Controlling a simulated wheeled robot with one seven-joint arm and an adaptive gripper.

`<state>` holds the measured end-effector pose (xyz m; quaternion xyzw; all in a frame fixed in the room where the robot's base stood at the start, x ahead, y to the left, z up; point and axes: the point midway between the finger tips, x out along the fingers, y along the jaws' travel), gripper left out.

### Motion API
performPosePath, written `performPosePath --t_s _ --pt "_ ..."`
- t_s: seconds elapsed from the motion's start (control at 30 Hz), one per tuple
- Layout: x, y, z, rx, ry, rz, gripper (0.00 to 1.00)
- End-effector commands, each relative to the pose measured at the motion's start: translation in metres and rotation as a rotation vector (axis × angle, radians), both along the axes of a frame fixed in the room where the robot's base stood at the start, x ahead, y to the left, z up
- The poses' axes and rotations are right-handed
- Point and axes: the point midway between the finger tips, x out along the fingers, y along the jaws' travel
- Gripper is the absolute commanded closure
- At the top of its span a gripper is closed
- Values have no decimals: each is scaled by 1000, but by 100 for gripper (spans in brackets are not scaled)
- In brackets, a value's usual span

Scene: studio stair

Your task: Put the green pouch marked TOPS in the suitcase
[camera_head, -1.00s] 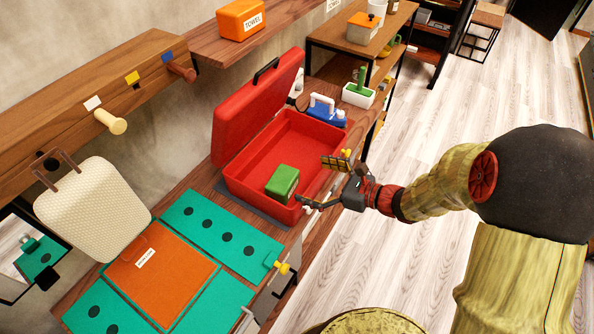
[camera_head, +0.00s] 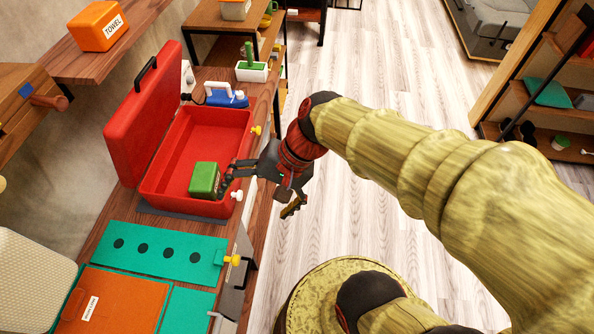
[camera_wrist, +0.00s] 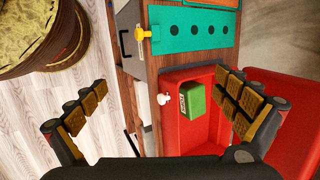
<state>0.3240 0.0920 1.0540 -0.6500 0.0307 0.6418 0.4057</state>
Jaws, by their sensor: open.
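The green pouch (camera_head: 204,180) sits inside the open red suitcase (camera_head: 222,118), in its front corner on the suitcase floor.
The red lid stands raised at the left. A blue iron (camera_head: 226,98) and a white planter (camera_head: 252,71) stand behind the suitcase. A teal folding board (camera_head: 165,251) with an orange piece (camera_head: 120,300) lies in front. Open floor is at the right.

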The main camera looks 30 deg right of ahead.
Motion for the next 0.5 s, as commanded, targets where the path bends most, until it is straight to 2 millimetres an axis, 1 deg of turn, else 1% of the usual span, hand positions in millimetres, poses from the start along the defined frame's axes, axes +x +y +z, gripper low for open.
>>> performPosePath --t_s 0.03,0.1,0.23,0.3,0.4,0.5 --pt "-9 -12 12 -116 -90 98 0" --pt "-18 -32 26 -271 -194 217 0" --pt "-25 -65 52 -507 -345 379 0" --pt "-27 -77 64 -593 -398 433 0" --pt "-28 -88 75 -669 -441 475 0" --pt "-28 -91 77 -693 -452 491 0"
